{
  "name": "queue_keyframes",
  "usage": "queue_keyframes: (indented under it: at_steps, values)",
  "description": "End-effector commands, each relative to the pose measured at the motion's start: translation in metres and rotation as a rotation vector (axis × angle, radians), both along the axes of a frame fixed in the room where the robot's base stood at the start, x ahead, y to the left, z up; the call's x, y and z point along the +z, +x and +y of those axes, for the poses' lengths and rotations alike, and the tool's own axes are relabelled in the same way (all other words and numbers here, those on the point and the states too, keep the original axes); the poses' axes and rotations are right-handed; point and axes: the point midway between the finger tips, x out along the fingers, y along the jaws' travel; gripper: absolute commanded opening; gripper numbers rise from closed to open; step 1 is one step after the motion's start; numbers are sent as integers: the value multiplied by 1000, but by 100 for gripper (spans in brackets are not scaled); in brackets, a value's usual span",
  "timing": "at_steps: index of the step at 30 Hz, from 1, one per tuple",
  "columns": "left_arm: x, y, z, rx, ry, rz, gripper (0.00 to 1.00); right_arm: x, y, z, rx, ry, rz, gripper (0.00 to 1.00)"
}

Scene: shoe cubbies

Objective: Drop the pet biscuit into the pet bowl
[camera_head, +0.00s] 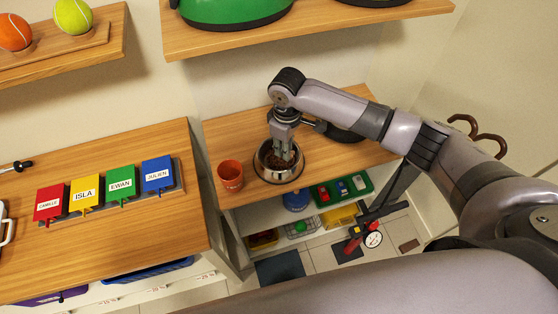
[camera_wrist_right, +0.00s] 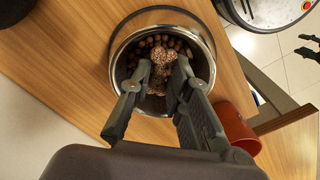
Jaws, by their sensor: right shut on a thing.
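The pet bowl (camera_head: 280,178) is a round metal bowl on the wooden shelf top in the head view. In the right wrist view the bowl (camera_wrist_right: 207,45) holds brown kibble. My right gripper (camera_head: 283,150) points down over the bowl, its fingertips at the bowl's opening. In the wrist view, the right gripper (camera_wrist_right: 158,82) is shut on the pet biscuit (camera_wrist_right: 159,62), a speckled brown, bone-like piece. The biscuit is over the kibble; I cannot tell whether it touches it. My left gripper is not in view.
A terracotta cup (camera_head: 230,176) stands just left of the bowl. A dark round object (camera_head: 345,132) lies to its right, behind my arm. Below are cubbies with a green tray (camera_head: 341,188) of toy cars. Coloured name tags (camera_head: 84,193) stand on the left counter.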

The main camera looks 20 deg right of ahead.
Motion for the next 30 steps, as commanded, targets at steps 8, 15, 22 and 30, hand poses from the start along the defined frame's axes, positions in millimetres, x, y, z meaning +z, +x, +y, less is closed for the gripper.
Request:
queue_keyframes:
  at_steps: [8, 15, 22, 30]
  values:
    - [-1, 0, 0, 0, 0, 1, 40, 0, 0, 0, 0, 0, 0, 18]
    - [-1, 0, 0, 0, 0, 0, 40, 0, 0, 0, 0, 0, 0, 34]
    - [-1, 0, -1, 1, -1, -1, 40, -1, 0, 0, 0, 0, 0, 41]
    - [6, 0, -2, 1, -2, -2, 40, 6, 0, 0, 0, 0, 0, 41]
